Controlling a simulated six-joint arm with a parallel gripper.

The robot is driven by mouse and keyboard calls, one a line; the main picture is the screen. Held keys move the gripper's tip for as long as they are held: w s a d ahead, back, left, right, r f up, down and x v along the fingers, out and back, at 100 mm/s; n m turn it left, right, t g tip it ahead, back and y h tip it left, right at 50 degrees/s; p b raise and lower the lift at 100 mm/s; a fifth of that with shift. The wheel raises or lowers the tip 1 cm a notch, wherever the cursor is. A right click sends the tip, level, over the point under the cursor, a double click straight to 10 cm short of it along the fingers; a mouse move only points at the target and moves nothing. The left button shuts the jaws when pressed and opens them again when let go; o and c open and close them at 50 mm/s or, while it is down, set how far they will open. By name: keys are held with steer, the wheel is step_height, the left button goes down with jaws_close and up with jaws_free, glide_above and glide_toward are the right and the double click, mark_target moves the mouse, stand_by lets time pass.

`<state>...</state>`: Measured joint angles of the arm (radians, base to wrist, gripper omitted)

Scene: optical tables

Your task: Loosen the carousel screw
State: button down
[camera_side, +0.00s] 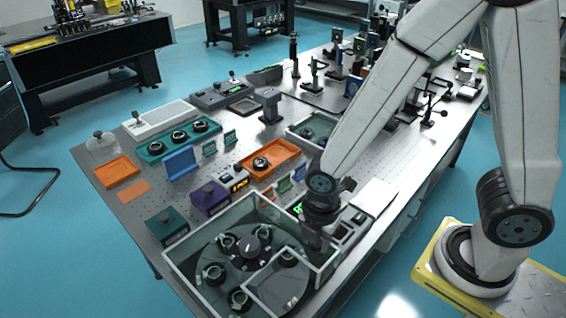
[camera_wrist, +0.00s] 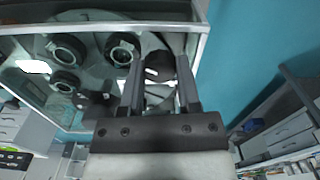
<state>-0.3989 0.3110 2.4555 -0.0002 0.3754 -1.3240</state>
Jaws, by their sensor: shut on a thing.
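The carousel (camera_side: 222,262) is a dark disc inside a clear-walled box at the front of the table. It carries several ring-shaped mounts and a black central knob (camera_side: 250,245). My gripper (camera_side: 316,240) reaches down at the right side of the box, clear of the central knob. In the wrist view, my gripper (camera_wrist: 161,80) has its two fingers on either side of a dark round screw head (camera_wrist: 160,66) with a white mark, and is shut on it. The fingers hide its sides. In the side view my gripper hides this screw.
The box wall (camera_side: 205,225) stands close around the carousel. A clear panel (camera_side: 278,290) covers its front right corner. Purple (camera_side: 210,198) and dark green (camera_side: 167,225) units stand behind the box. An orange tray (camera_side: 285,154) lies farther back.

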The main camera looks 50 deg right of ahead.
steer(key=m, duration=0.6)
steer(key=shift+m, duration=0.3)
steer(key=m, duration=1.2)
steer(key=shift+m, duration=0.3)
steer(key=m, duration=0.5)
steer(key=shift+w+m, duration=0.1)
steer(key=shift+m, duration=0.3)
steer(key=shift+c, duration=1.6)
jaws_free()
steer(key=shift+r, duration=0.15)
